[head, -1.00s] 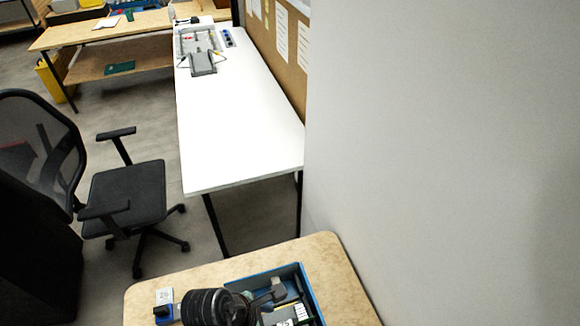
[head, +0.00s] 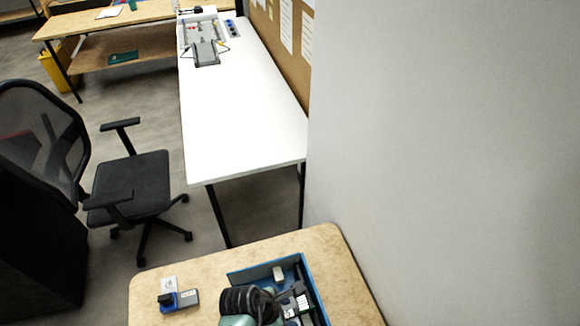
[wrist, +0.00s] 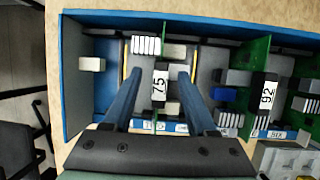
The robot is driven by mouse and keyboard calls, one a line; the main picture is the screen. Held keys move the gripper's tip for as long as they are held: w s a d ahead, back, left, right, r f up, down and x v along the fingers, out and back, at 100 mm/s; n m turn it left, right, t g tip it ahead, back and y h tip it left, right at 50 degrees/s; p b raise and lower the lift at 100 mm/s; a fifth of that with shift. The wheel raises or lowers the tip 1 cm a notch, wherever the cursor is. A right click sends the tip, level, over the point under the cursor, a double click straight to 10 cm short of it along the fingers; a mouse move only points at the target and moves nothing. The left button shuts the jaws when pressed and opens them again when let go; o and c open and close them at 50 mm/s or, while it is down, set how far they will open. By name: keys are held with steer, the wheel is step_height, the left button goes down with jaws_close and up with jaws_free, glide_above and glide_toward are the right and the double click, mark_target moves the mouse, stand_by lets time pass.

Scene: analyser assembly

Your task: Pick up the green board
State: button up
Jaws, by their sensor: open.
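In the wrist view, an open blue bin (wrist: 85,18) holds upright green boards. One green board, seen edge-on, carries a black-and-white label 75 (wrist: 160,85). Another green board (wrist: 257,62) with label 92 stands to its right. My gripper (wrist: 159,76) is open, with one finger on either side of the 75 label. I cannot tell whether the fingers touch anything or how deep they reach. In the head view, my wrist hides part of the bin (head: 312,285), and the fingertips are hard to make out.
A small blue-and-grey device (head: 180,300) lies on the wooden table (head: 215,268) left of the bin. A plain wall (head: 430,150) closes off the right. A white bench (head: 240,120) and an office chair (head: 130,185) stand beyond. A dark green item (head: 123,57) lies on a far shelf.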

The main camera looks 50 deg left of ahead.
jaws_close()
steer(key=shift+r, duration=0.15)
stand_by(0.4)
